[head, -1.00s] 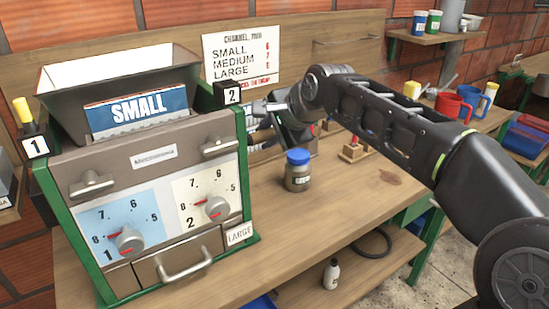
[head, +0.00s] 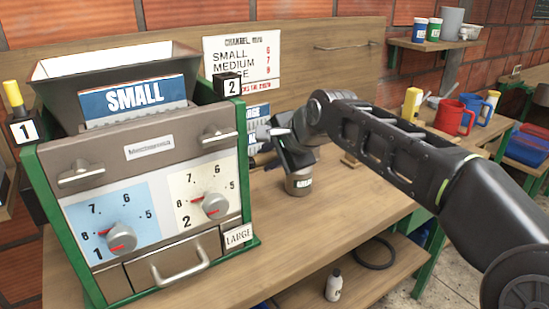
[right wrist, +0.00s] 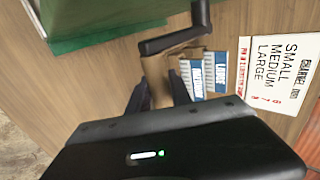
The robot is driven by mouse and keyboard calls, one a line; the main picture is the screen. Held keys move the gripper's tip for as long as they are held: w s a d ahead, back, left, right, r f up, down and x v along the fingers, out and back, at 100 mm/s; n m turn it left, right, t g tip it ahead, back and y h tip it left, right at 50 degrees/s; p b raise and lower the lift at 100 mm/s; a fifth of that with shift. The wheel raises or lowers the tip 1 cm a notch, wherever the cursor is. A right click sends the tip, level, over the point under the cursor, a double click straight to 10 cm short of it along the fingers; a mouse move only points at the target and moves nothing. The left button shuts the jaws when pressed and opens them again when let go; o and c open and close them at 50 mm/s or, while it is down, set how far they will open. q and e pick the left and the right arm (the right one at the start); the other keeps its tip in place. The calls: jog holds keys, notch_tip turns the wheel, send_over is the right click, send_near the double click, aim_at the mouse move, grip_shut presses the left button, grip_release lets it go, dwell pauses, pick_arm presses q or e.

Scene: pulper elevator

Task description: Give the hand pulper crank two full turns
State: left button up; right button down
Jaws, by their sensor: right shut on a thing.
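The hand pulper (head: 150,150) is a grey-brown machine with green sides, a hopper marked SMALL and two dials. Its crank (right wrist: 175,42) shows in the right wrist view as a dark bent arm with a tan handle (right wrist: 156,78) beside the green side of the machine. My right gripper (right wrist: 158,92) is shut on the tan handle, one dark finger on each side. In the head view my right gripper (head: 268,152) is at the right side of the pulper, and the crank is mostly hidden there. My left gripper is not in view.
Label cards (head: 258,118) and a channel chart (head: 243,58) are behind. The bench front right of the pulper is clear.

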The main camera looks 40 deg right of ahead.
jog(key=shift+s+f, duration=0.1)
jog(key=shift+f, duration=0.05)
jog(key=f, duration=0.1)
jog(key=w+f+b, duration=0.1)
jog(key=f+b, duration=0.1)
jog(key=shift+w+d+f, duration=0.15)
jog(key=shift+d+f, duration=0.05)
jog(key=shift+d, duration=0.05)
jog(key=x, duration=0.3)
jog(key=shift+w+d+f+b, duration=0.25)
jog(key=shift+d+f+b, duration=0.05)
dwell(0.4)
